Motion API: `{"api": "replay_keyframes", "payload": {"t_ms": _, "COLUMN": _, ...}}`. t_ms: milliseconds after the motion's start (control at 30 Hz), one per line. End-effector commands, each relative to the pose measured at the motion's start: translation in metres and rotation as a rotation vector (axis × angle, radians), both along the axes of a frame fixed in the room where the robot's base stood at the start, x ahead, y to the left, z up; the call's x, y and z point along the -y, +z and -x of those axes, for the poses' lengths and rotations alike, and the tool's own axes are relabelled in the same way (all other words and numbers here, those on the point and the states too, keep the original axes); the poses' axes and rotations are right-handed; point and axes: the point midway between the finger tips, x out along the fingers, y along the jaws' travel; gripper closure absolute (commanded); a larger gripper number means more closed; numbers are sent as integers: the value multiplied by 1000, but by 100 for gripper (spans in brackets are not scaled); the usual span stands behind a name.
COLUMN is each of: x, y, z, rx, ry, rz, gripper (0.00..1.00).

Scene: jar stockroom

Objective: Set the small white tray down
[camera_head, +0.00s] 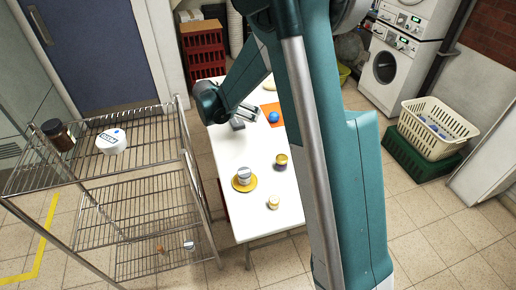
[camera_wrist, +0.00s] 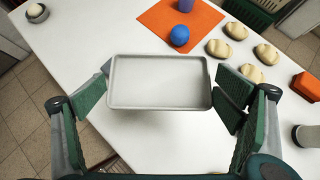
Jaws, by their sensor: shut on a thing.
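The small white tray (camera_wrist: 160,85) is a shallow rectangle with a grey rim, in the middle of the wrist view. My gripper (camera_wrist: 162,100) is shut on it, with one green pad at its left end and one at its right end. The tray looks level over the white table (camera_wrist: 150,145); I cannot tell whether its underside touches the top. In the head view my gripper (camera_head: 240,112) is low over the far left part of the table, and the tray is hard to make out there.
Beyond the tray are an orange mat (camera_wrist: 178,25), a blue ball (camera_wrist: 179,35) and several pale rolls (camera_wrist: 219,48). An orange block (camera_wrist: 306,86) lies at the right. Jars (camera_head: 244,177) stand on the near table half. A wire rack (camera_head: 140,190) stands left of the table.

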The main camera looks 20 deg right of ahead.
Motion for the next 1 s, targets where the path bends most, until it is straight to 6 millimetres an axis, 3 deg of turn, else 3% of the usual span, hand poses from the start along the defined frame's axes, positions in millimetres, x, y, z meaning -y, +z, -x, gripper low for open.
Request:
{"api": "replay_keyframes", "payload": {"t_ms": 333, "x": 45, "y": -29, "z": 42, "rx": 1, "ry": -21, "rz": 1, "gripper": 22}}
{"api": "replay_keyframes", "payload": {"t_ms": 1000, "x": 47, "y": -61, "z": 61, "rx": 1, "ry": -334, "rz": 1, "gripper": 22}}
